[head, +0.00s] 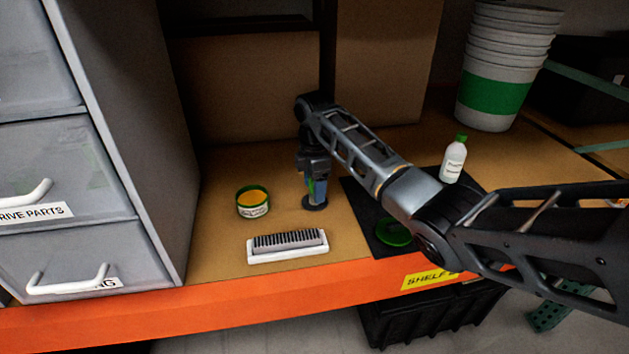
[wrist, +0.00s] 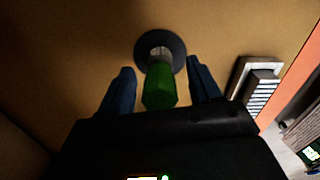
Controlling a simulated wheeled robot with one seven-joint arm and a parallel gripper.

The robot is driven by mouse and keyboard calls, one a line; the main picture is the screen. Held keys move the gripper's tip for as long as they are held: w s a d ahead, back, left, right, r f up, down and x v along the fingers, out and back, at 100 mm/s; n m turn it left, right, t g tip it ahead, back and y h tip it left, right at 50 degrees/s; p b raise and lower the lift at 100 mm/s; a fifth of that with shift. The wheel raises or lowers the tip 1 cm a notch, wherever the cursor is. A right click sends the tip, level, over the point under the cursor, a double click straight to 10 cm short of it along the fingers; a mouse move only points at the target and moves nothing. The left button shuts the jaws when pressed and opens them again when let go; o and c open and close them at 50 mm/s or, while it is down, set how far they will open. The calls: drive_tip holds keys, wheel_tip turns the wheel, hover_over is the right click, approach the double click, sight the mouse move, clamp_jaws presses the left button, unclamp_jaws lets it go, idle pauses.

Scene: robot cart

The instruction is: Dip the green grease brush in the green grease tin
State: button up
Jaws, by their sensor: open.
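The green grease tin (head: 253,208) stands open on the shelf, with a green rim and yellow-orange contents. To its right, the green grease brush (head: 310,186) stands upright on a dark round base, mostly hidden behind my fingers. In the wrist view, the brush's green handle (wrist: 160,88) rises between my two blue fingers, with a gap on each side. My gripper (head: 316,187) points down around the handle and is open; the wrist view also shows this gripper (wrist: 162,78).
A white brush with dark bristles (head: 288,255) lies near the orange shelf edge (head: 200,313). A black mat (head: 362,214) to the right holds a green disc (head: 392,233) and a white bottle (head: 453,162). Cardboard boxes (head: 250,85) stand behind; a grey drawer cabinet (head: 140,130) stands left.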

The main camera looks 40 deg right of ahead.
drive_tip(key=c, duration=1.1)
drive_tip(key=o, duration=0.7)
drive_tip(key=shift+o, duration=0.2)
drive_tip(key=shift+r, duration=0.1)
drive_tip(key=shift+r+p, duration=1)
drive_tip(key=shift+p, duration=0.1)
clamp_jaws()
